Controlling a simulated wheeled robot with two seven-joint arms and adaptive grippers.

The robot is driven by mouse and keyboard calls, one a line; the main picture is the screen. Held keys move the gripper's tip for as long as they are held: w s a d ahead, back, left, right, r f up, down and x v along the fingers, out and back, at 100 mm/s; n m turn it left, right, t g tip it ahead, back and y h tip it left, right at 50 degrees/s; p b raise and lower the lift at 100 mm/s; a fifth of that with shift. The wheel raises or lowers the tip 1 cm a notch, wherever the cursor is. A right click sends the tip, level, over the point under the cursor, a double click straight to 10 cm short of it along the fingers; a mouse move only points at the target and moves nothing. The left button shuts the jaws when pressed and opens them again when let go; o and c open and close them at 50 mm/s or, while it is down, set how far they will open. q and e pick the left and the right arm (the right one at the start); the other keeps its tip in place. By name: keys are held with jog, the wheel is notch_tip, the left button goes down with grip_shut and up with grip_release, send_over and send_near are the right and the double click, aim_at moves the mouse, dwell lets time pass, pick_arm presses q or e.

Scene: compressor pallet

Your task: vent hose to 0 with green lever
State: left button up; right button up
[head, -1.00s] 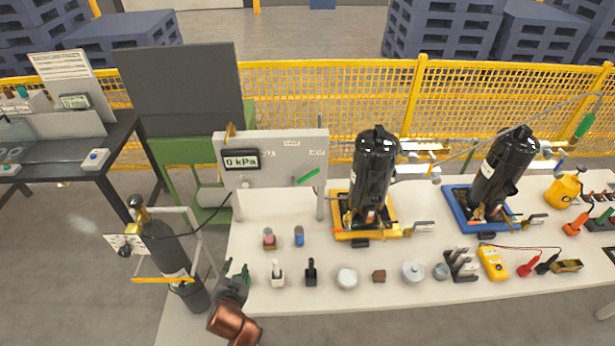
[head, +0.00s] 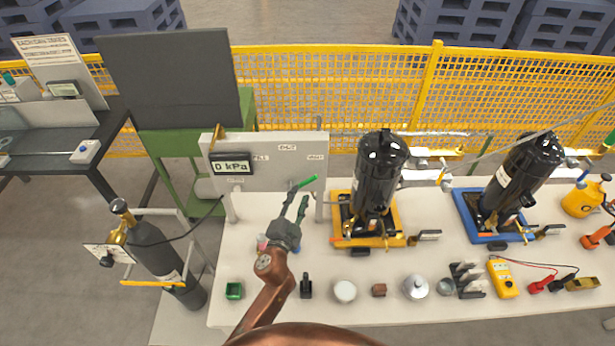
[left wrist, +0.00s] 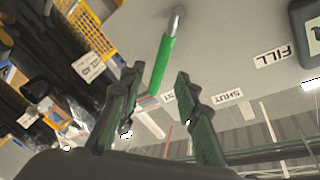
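The green lever (head: 303,183) sits on the front of the grey panel (head: 285,170) and slants up to the right. The panel carries FILL, SHUT and VENT labels, and its display (head: 231,164) reads 0 kPa. My left gripper (head: 297,197) is open just in front of and below the lever. In the left wrist view, the green lever (left wrist: 162,66) shows between the parted fingertips (left wrist: 157,78) of the gripper. I see no contact, and the remaining depth is unclear. My right gripper is not in view.
A black cylinder (head: 160,252) stands left of the table. Black compressors stand on a yellow base (head: 390,236) and a blue base (head: 467,213) to the right. Yellow mesh fence (head: 330,85) runs behind.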

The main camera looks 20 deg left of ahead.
aim_at(304, 185)
pick_arm(q)
jog(key=w, duration=0.4)
jog(key=shift+d+r, duration=0.15)
jog(key=shift+r, duration=0.05)
jog(key=shift+w+f, duration=0.1)
jog(key=shift+w, duration=1.25)
grip_shut()
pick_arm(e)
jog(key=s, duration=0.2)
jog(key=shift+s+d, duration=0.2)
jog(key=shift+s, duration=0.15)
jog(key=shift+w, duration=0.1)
